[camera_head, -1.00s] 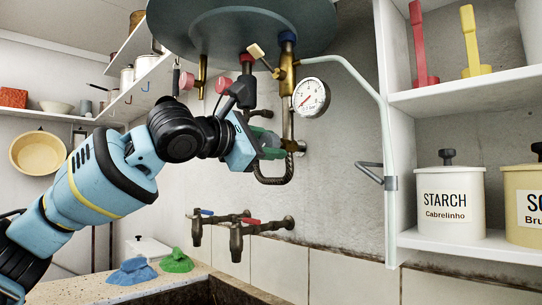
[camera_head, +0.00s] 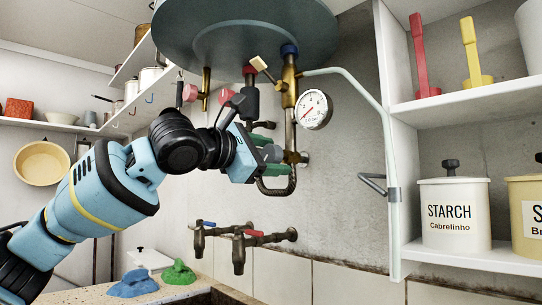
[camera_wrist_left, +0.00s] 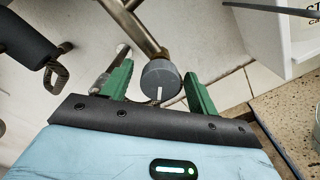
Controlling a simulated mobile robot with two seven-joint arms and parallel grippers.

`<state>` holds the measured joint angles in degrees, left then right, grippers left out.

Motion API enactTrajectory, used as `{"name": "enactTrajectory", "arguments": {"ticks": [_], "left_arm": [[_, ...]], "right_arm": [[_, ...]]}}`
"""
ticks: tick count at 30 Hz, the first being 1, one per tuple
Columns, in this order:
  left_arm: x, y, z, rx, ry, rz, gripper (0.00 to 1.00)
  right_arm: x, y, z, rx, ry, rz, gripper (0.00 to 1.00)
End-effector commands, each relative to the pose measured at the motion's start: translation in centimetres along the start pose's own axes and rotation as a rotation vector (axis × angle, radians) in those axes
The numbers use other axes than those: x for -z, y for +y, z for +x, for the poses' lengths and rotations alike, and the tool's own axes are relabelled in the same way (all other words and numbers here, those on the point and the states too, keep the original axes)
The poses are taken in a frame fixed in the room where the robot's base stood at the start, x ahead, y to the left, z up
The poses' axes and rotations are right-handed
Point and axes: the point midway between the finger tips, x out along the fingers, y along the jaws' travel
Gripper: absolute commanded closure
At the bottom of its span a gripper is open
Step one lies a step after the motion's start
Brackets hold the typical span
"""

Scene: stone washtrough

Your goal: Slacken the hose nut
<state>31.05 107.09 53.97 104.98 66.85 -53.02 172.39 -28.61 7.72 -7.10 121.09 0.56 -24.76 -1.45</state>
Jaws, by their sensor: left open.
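My left gripper (camera_head: 274,147) is at the pipework under the boiler, beside the bent braided hose (camera_head: 275,188). Its green fingers are spread apart. In the left wrist view, a round grey piece with a white line (camera_wrist_left: 160,82) sits between the open fingers (camera_wrist_left: 158,70), on the end of a metal pipe. It looks like the nut, but I cannot be sure. A gap shows on the right finger's side; contact on the left is unclear. My right gripper is not in view.
The boiler (camera_head: 245,45) hangs just above my gripper. A pressure gauge (camera_head: 314,109) and a pale pipe (camera_head: 392,150) are to its right. Two wall taps (camera_head: 238,240) are below. A shelf (camera_head: 470,258) holds canisters at right. Open wall lies between.

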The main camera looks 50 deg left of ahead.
Motion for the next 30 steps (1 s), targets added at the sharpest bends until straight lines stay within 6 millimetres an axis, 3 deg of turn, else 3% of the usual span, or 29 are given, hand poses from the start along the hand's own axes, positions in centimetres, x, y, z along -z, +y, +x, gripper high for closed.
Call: {"name": "enactTrajectory", "arguments": {"ticks": [15,30], "left_arm": [[-0.1,0.0,-6.9,0.000,-0.002,0.000,0.41],[0.0,0.0,-7.4,0.001,0.000,0.000,0.41]], "right_arm": [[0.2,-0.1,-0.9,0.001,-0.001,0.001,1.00],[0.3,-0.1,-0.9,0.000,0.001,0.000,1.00]]}}
